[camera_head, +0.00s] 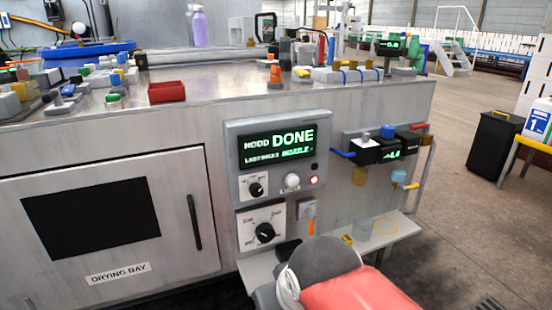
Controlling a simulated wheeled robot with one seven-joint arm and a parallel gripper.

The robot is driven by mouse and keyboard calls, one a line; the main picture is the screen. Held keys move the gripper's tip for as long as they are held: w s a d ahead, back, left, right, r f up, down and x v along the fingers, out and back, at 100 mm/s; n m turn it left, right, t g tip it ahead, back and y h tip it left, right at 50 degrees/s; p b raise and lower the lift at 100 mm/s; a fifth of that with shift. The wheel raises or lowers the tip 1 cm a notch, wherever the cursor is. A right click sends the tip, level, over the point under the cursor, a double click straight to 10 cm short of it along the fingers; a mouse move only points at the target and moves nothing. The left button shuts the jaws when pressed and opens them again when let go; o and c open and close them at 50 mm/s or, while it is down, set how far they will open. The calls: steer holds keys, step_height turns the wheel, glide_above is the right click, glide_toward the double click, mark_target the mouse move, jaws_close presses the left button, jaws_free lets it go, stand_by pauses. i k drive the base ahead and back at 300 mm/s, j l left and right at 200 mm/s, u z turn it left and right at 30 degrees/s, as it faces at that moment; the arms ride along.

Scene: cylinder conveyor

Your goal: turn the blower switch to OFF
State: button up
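A grey control box (230,150) on the bench front has a lit screen (277,147) reading "DONE". Below the screen are a small black knob (257,189), a round pale button (292,181) and a small red light (314,180). A white plate lower down carries a larger black knob (265,232). To its right is a small grey switch plate (308,207) with an orange piece hanging below. The labels are too small to read, so I cannot tell which control is the blower switch. A dark part, apparently my gripper (288,250), is just below these controls; my arm hides its fingers.
A closed door marked "DRYING BAY" (117,273) with a black handle is on the left. A valve unit (380,150) with pipes sticks out on the right, above a low shelf (390,232) with a clear cup. Open floor lies further right, by a black bin (492,145).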

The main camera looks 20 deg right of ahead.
mark_target(256, 191)
steer(key=k+j, duration=0.3)
steer(key=j, duration=0.15)
steer(key=k+j, duration=0.35)
steer(key=j+z, duration=0.05)
steer(key=j, duration=0.05)
